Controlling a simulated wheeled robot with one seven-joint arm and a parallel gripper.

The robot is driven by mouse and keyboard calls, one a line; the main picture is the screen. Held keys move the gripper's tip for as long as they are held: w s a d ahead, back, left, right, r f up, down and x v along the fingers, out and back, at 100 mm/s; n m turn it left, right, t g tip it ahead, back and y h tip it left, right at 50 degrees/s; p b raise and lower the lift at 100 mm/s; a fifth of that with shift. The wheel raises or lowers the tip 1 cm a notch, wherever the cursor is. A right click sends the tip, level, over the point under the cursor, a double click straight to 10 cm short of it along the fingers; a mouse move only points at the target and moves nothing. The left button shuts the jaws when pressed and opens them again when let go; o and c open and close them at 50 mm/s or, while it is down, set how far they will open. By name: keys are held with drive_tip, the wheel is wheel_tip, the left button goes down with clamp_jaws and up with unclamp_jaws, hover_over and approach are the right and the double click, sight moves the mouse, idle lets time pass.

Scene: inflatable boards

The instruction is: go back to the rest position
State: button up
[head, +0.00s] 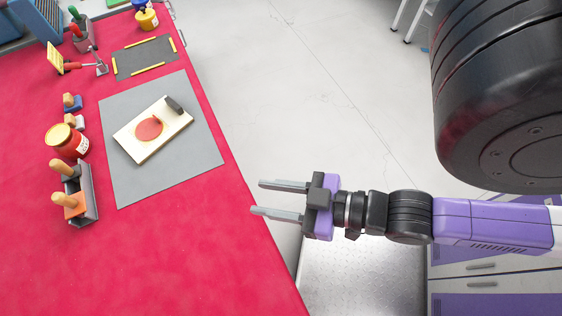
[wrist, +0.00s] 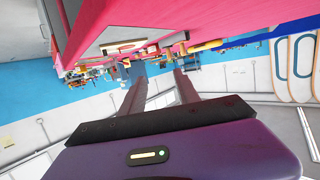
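My gripper (head: 279,200) is open and empty, with its two grey fingers apart and pointing left. In the head view it is over the gap beside the right edge of the red table (head: 180,265), clear of the things on it. In the wrist view the gripper's two dark fingers (wrist: 158,90) reach away from the purple wrist housing, with nothing between them up close. My purple and black arm comes in from the right.
On the table a grey mat (head: 130,185) holds a pale board (head: 170,118) with a red patch. A red jar (head: 66,142), a holder with wooden-handled tools (head: 82,195), and a dark yellow-cornered mat (head: 144,58) lie around it. Pale floor (head: 320,90) is clear; drawers (head: 485,265) stand lower right.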

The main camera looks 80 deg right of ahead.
drive_tip(key=shift+s+a+r+n+y, duration=0.15)
drive_tip(key=shift+s+r, duration=0.45)
drive_tip(key=shift+s+a+r+n+y, duration=0.15)
drive_tip(key=shift+s+r, duration=0.4)
drive_tip(key=shift+r, duration=0.05)
